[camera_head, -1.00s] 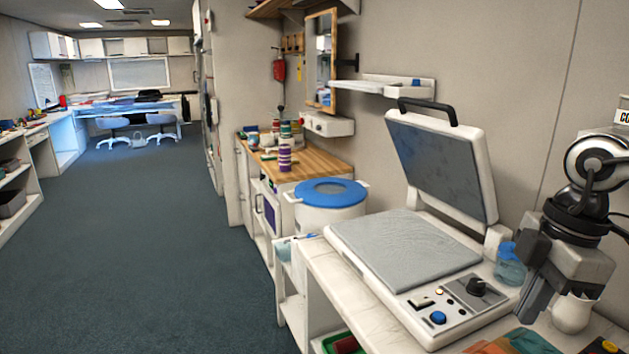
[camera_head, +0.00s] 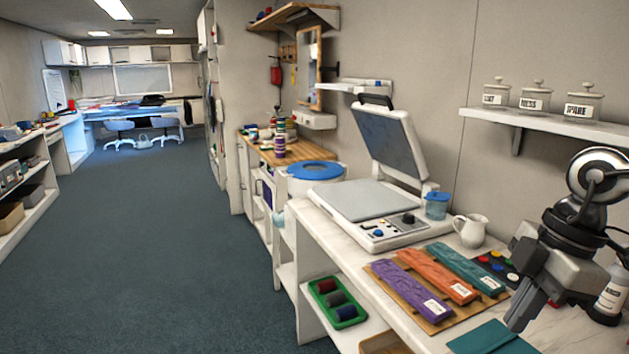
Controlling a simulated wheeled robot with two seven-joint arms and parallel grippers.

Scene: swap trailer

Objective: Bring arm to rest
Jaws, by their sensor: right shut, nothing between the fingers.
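My right gripper (camera_head: 522,310) hangs at the right of the head view, its fingers pointing down and to the left. It is shut and empty, over the counter near the right end of the wooden board. My right arm comes in from the right edge, with the elbow out of the picture. My left gripper is not in view.
A press with its lid raised (camera_head: 388,232) stands on the white counter (camera_head: 338,236). Purple (camera_head: 412,287), orange (camera_head: 438,277) and teal (camera_head: 468,270) strips lie on a board. A white jug (camera_head: 471,231) stands behind. The floor (camera_head: 150,250) at left is clear.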

